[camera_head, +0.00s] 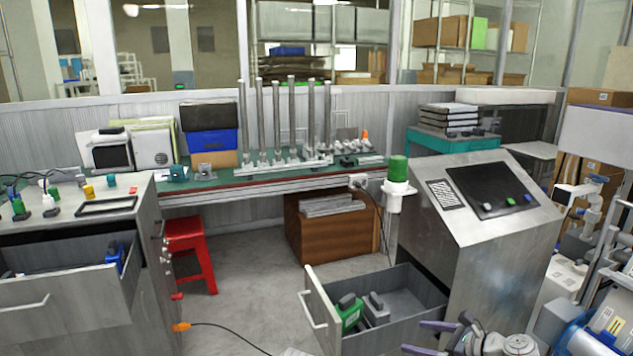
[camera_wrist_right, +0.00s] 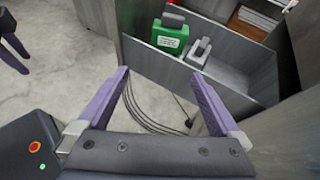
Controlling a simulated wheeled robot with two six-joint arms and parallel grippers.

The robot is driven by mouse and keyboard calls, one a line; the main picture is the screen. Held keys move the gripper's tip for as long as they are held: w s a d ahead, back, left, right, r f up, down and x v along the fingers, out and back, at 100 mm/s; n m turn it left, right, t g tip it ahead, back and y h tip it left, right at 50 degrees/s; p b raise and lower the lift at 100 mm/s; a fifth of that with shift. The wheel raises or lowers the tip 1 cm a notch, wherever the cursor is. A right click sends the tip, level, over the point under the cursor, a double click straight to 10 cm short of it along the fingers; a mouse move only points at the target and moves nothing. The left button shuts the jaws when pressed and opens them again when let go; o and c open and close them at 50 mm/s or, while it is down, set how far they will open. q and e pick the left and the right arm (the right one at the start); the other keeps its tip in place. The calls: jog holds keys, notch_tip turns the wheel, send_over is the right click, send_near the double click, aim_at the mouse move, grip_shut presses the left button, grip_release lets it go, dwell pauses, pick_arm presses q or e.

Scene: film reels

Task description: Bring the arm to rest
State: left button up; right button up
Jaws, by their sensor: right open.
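My right gripper (camera_head: 416,337) is at the bottom of the head view, in front of the open right drawer. Its two purple fingers are spread. In the right wrist view, the right gripper (camera_wrist_right: 160,74) is open, with nothing between its fingers. A purple finger and dark body of my left gripper (camera_wrist_right: 14,58) show at the left edge of the right wrist view; most of it is cut off. The left gripper does not show in the head view.
The open drawer (camera_head: 415,287) holds a green tool (camera_head: 350,315) and a grey one (camera_head: 376,310). Another open drawer (camera_head: 60,290) sticks out at left. A red stool (camera_head: 190,250) and beacon post (camera_head: 397,190) stand behind. Grey floor (camera_head: 245,265) between is mostly clear.

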jog(key=s+a+r+n+g+h+p, duration=0.1)
jog(key=s+a+n+g+h+p, duration=0.1)
jog(key=s+a+n+g+p, duration=0.35)
jog(key=s+a+r+n+g+h+p, duration=0.25)
jog(key=a+n+p, duration=0.45)
jog(key=a+n, duration=0.35)
jog(key=s+a+r+n+h+p, duration=0.1)
jog(key=s+r+n+h+p, duration=0.1)
jog(key=n, duration=0.5)
jog(key=s+a+r+n+g+h+p, duration=0.1)
jog(key=s+a+r+n+h+p, duration=0.1)
jog(key=s+r+n+h+p, duration=0.1)
jog(key=s+n+h+p, duration=0.1)
jog(key=s+n+p, duration=0.1)
jog(key=n+p, duration=0.1)
jog(key=shift+s+r+n, duration=0.2)
jog(key=shift+s+n, duration=0.15)
jog(key=shift+n, duration=0.15)
jog(key=shift+s+g, duration=0.1)
jog(key=shift+g, duration=0.2)
